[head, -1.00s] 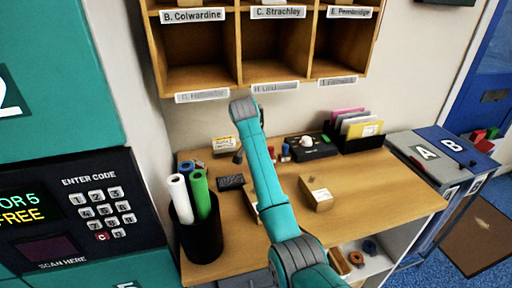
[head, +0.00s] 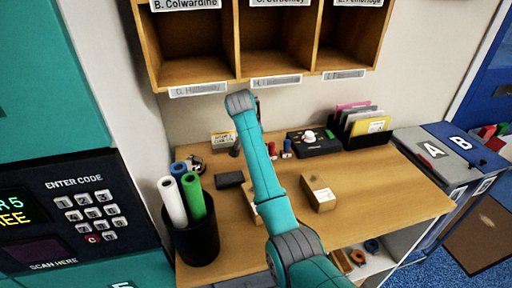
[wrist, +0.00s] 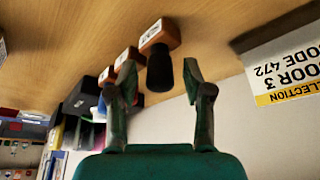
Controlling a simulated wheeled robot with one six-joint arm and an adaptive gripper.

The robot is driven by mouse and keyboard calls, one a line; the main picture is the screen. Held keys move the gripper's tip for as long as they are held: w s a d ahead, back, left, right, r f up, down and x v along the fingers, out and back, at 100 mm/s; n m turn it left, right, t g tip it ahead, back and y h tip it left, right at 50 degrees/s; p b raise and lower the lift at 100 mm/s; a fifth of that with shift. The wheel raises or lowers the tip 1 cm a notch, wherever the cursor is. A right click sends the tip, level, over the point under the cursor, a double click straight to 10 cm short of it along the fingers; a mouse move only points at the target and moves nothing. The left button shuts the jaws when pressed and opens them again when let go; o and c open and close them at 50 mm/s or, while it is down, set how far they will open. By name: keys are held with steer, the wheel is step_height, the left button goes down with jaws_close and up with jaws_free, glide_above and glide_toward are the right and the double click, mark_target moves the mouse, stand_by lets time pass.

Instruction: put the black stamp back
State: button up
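The black stamp has a wooden block base (wrist: 160,36) and a black handle (wrist: 160,73). It stands on the desk and appears upside down in the wrist view. In the head view its dark handle (head: 235,149) shows just left of my arm. My gripper (wrist: 160,73) is open in the wrist view, its fingers apart on either side of the handle. I see a gap at each side and no clear contact. In the head view my arm hides the gripper's fingers. Two more stamps, red (head: 272,148) and blue (head: 287,149), stand to the right.
A collection card (head: 223,138) stands behind the black stamp. A dark flat pad (head: 229,180), tape rolls and a black bin (head: 195,240) of paper rolls are left. A small carton (head: 318,193) and black device (head: 313,144) are right. Pigeonholes (head: 236,50) hang above.

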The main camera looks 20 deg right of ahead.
steer(key=shift+s+a+r, duration=0.1)
steer(key=shift+a+r, duration=0.05)
steer(key=shift+r, duration=0.3)
steer(key=s+a, duration=0.8)
steer(key=shift+s+a, duration=0.2)
steer(key=shift+s, duration=0.15)
